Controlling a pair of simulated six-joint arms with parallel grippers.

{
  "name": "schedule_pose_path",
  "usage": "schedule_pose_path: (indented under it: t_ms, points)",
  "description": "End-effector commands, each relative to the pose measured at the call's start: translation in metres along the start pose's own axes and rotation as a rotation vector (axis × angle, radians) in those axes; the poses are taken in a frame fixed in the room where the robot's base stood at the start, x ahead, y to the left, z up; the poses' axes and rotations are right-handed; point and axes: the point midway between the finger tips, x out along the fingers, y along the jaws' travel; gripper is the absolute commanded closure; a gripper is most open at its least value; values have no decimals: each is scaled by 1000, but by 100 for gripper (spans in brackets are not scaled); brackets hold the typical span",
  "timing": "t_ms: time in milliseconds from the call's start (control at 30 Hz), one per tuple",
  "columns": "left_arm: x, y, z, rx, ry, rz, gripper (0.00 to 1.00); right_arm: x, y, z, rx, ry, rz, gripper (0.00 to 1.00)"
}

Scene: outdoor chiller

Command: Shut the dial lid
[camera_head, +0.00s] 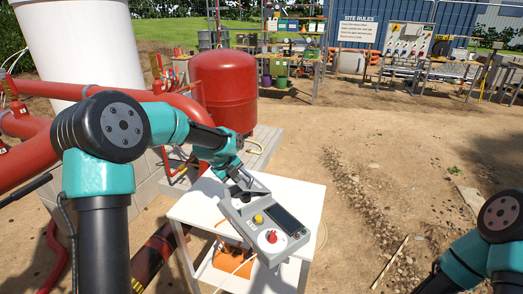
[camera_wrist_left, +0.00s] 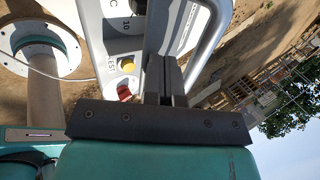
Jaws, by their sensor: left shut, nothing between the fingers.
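A grey control box (camera_head: 240,217) lies on the white table (camera_head: 308,196). It has a dark screen (camera_head: 286,218), a yellow button (camera_head: 258,219) and a red knob (camera_head: 272,237) on a white disc. A grey frame at its far end is partly behind my left gripper (camera_head: 243,192); I cannot tell whether this is the dial lid. In the left wrist view the shut, empty fingers (camera_wrist_left: 163,78) lie over the box, beside the yellow button (camera_wrist_left: 127,65) and the grey frame (camera_wrist_left: 212,35). Contact is unclear. My right gripper is out of view.
A red tank (camera_head: 222,88) and red pipes (camera_head: 30,155) stand behind and left of the table. A pale cable hangs by the table's front. Open dirt ground lies to the right. Part of my right arm shows at the lower right.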

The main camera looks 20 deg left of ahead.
Motion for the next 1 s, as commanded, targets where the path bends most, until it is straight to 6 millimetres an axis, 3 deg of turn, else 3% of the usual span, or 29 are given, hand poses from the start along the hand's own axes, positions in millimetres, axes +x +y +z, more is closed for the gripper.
schedule_pose_path:
  t_ms: [500,1000]
  points:
    - [42,56,-1,1,3,4,100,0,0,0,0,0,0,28]
    - [59,70,-1,1,4,5,100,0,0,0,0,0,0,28]
